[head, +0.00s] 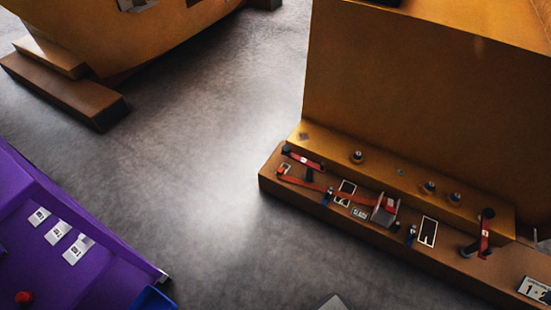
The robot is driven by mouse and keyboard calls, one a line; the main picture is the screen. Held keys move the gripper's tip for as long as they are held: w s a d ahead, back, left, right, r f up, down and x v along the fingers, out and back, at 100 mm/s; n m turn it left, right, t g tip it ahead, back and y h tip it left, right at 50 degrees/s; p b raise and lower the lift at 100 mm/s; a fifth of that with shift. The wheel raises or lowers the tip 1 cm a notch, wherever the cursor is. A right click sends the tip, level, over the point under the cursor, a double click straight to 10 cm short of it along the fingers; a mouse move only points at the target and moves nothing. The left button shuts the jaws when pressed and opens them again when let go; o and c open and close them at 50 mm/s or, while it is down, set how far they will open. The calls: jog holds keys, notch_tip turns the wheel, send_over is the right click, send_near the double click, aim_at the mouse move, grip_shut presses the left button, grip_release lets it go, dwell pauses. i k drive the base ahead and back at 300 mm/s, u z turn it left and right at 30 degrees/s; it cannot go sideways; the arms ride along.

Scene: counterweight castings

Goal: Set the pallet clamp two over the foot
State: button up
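A large orange-brown casting (400,90) stands at the right, with a long stepped foot along its base. Red-levered clamp hardware sits on the lower ledge (350,228). One red lever (306,160) with a black knob is at the ledge's left end. A red and grey block (385,210) sits mid-ledge, with an orange-red strap (310,184) running left from it. Another red lever (485,235) with black ends stands further right. I cannot tell which is clamp two. My gripper is not in view.
A purple structure (100,262) with white labels fills the lower left. Another orange casting (130,40) on a brown block (70,92) is at the upper left. Grey floor (210,150) between them is clear.

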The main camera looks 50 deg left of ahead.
aim_at(320, 169)
jog(key=u, duration=1.65)
jog(key=i, duration=1.05)
jog(key=u, duration=0.65)
